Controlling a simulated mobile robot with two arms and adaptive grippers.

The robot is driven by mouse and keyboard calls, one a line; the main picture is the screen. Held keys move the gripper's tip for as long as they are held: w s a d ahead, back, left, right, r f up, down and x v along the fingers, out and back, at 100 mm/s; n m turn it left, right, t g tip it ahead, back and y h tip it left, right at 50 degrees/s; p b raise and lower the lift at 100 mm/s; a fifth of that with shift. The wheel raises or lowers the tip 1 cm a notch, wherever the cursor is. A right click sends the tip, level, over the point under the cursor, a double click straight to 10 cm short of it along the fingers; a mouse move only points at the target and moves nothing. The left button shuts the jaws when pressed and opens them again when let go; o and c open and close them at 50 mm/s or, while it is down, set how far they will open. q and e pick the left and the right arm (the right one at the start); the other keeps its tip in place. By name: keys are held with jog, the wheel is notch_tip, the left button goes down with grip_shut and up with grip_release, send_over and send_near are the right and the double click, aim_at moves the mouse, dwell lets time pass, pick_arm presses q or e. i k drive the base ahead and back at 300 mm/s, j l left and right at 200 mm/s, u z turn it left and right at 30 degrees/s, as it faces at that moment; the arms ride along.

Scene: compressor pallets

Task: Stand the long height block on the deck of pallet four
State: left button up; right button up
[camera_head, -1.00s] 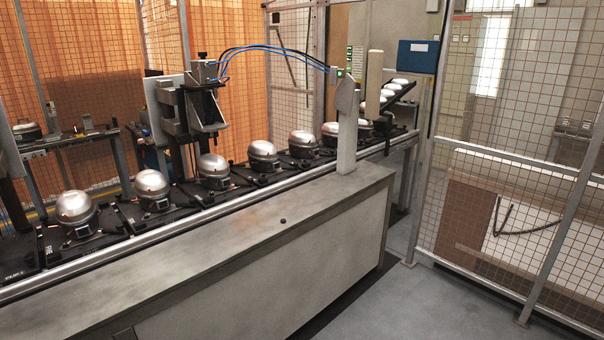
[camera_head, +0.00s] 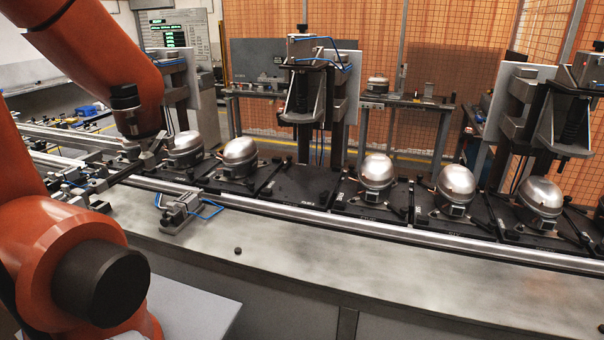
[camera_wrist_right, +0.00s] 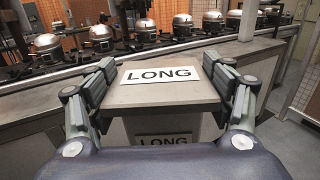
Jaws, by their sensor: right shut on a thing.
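The long height block (camera_wrist_right: 158,95), a grey block with white "LONG" labels on its upper and near faces, is in my right gripper (camera_wrist_right: 166,72) in the right wrist view. The fingers are shut on its two sides. The right gripper and block are outside the head view. Black pallets stand in a row on the conveyor. One bare pallet (camera_head: 297,187) lies between pallets bearing silver compressors; its label is too small to read, so I cannot tell which is pallet four. My left gripper (camera_head: 146,153) is at the conveyor's left part, its fingers too small to judge.
Silver compressors (camera_head: 376,171) stand on the neighbouring pallets. A press-like station (camera_head: 305,90) rises behind the bare pallet. A small clamp fixture (camera_head: 184,208) with a blue hose sits at the conveyor's front edge. The metal ledge (camera_head: 330,262) in front is mostly clear, with one small dark knob.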

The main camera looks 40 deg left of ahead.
aim_at(303, 180)
jog(key=i+j+u, duration=0.1)
jog(key=i+u, duration=0.75)
jog(key=i, duration=0.2)
jog(key=i+l+u, duration=0.1)
jog(key=u, duration=0.9)
jog(key=i+u, duration=0.1)
jog(key=u, duration=1)
jog(key=i+l, duration=0.25)
jog(key=i, duration=0.2)
